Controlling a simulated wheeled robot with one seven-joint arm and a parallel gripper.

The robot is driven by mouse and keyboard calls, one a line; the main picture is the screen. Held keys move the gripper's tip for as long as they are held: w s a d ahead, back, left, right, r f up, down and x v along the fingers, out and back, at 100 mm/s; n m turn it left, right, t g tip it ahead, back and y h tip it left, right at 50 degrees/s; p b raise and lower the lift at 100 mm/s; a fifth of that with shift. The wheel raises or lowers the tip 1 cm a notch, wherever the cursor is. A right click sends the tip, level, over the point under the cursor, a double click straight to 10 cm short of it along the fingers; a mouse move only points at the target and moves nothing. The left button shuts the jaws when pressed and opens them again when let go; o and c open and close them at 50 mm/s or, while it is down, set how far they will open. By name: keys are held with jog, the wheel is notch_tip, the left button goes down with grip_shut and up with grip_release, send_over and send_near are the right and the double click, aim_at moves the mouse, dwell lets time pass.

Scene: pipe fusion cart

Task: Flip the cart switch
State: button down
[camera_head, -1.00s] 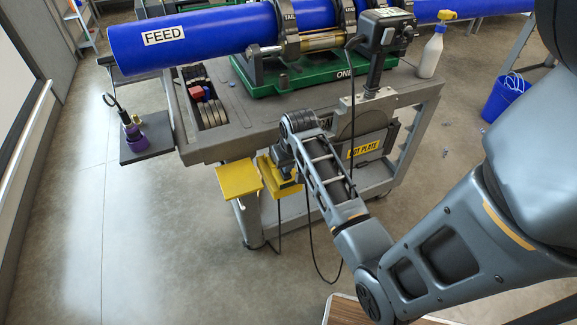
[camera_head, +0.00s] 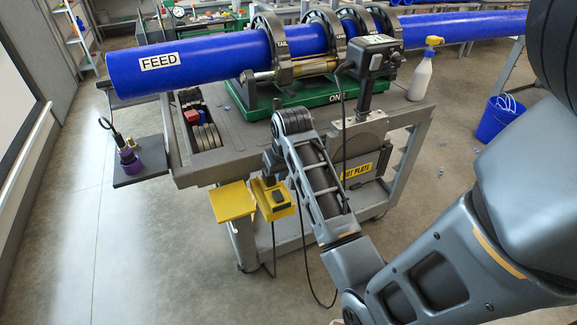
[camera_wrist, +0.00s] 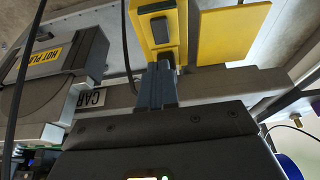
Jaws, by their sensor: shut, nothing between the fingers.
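The cart switch is a yellow box (camera_head: 268,207) on the cart's front, below the tabletop edge. A dark rocker (camera_head: 279,197) shows on its face. A yellow flap (camera_head: 232,202) stands out to its left. In the wrist view the box (camera_wrist: 178,12), its rocker (camera_wrist: 159,27) and the flap (camera_wrist: 229,35) are at the top. My gripper (camera_wrist: 158,72) is shut and empty, its fingertips pointing at the box just beside the rocker's end. Whether they touch it I cannot tell. In the head view my gripper (camera_head: 273,166) is at the box's upper edge, its fingertips hard to make out.
The cart (camera_head: 230,160) carries a blue FEED pipe (camera_head: 200,62) in clamps. A hot plate unit (camera_head: 362,160) hangs right of the switch, close to my arm. Black cables (camera_head: 312,262) hang below. A small shelf (camera_head: 142,168) is at left. The floor in front is open.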

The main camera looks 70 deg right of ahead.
jog(key=v, duration=0.6)
jog(key=shift+s+a, duration=0.3)
